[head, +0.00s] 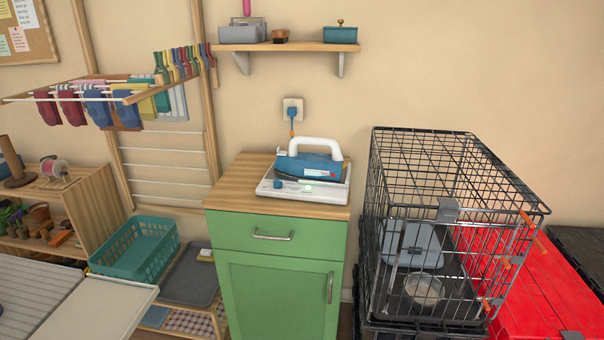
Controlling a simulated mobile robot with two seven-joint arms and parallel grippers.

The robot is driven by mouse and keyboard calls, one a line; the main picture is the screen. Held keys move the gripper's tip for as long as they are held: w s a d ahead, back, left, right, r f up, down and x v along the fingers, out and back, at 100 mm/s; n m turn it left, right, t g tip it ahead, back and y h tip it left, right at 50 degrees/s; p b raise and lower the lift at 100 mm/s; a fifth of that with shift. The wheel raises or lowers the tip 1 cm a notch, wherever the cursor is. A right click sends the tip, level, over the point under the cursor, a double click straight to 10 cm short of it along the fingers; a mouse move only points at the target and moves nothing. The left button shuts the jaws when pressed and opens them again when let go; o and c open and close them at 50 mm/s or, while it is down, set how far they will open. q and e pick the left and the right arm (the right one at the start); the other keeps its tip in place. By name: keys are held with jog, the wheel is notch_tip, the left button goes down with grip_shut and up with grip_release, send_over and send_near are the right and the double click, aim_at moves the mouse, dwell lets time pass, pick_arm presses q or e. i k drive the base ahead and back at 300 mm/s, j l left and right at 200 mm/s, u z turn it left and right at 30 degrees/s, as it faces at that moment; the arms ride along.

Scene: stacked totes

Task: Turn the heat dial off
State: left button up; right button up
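A blue iron (308,165) with a white handle rests on a white base (328,195) on top of the green cabinet (275,238). A small blue knob (278,184), which looks like the heat dial, is at the left of the base's front. A small green light (307,188) glows to its right. The dial's pointer and markings are too small to read. A blue plug (292,112) is in the wall socket above the iron. Neither of my grippers is in view.
A black wire crate (455,135) stands close to the cabinet's right side, with red totes (550,300) beyond it. A shelf (300,47) hangs above. A teal basket (135,250) and drying rack (100,95) are at left. Space above the iron is clear.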

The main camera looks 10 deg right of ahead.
aim_at(278, 183)
jog(key=i+j+z, duration=0.4)
jog(key=i+j, duration=0.35)
jog(key=i, duration=0.2)
